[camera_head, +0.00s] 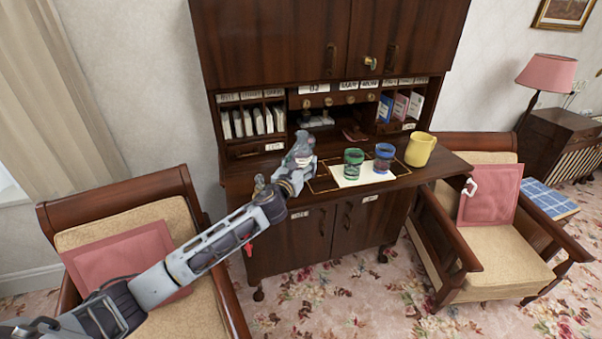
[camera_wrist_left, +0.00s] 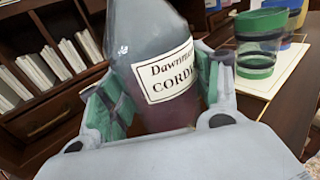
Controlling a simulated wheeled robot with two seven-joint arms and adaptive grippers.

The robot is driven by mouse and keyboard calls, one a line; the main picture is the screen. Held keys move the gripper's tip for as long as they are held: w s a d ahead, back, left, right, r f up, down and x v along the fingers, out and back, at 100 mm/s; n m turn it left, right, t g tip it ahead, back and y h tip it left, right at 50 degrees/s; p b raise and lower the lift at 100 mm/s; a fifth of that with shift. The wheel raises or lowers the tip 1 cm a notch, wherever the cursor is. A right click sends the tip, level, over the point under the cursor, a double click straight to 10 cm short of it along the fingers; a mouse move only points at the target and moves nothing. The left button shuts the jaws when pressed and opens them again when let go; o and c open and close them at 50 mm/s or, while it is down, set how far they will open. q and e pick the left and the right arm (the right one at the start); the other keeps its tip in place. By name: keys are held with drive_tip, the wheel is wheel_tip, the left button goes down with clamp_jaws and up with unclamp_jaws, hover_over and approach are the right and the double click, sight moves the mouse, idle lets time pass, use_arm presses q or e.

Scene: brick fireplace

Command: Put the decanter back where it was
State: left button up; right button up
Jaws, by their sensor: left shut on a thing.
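The decanter (camera_wrist_left: 155,60) is a glass bottle with dark reddish liquid and a label reading in part "CORD". My left gripper (camera_wrist_left: 165,110) is shut on it, with green-padded fingers on both sides of its body. In the head view the decanter (camera_head: 302,143) shows above my left gripper (camera_head: 292,172), at the left part of the desk (camera_head: 440,165). It looks upright or slightly tilted. Its base is hidden by the gripper, so I cannot tell whether it touches the desk. My right gripper is out of view.
A green-banded glass (camera_head: 353,166) and a blue-banded glass (camera_head: 384,158) stand on a white sheet (camera_head: 345,181) right of the decanter. A yellow pitcher (camera_head: 420,149) is farther right. Pigeonholes with books (camera_head: 250,122) line the back. Armchairs (camera_head: 490,225) flank the desk.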

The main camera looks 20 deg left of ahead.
use_arm(q)
drive_tip(key=shift+f, duration=1.7)
drive_tip(key=shift+f+b, duration=0.1)
drive_tip(key=shift+b, duration=0.2)
drive_tip(key=o, duration=1.5)
drive_tip(key=shift+s+f, duration=0.1)
drive_tip(key=shift+s+a+b, duration=0.2)
drive_tip(key=shift+s, duration=2.25)
drive_tip(key=shift+s+a+b, duration=0.15)
drive_tip(key=shift+s+a, duration=0.05)
drive_tip(key=shift+s, duration=3.3)
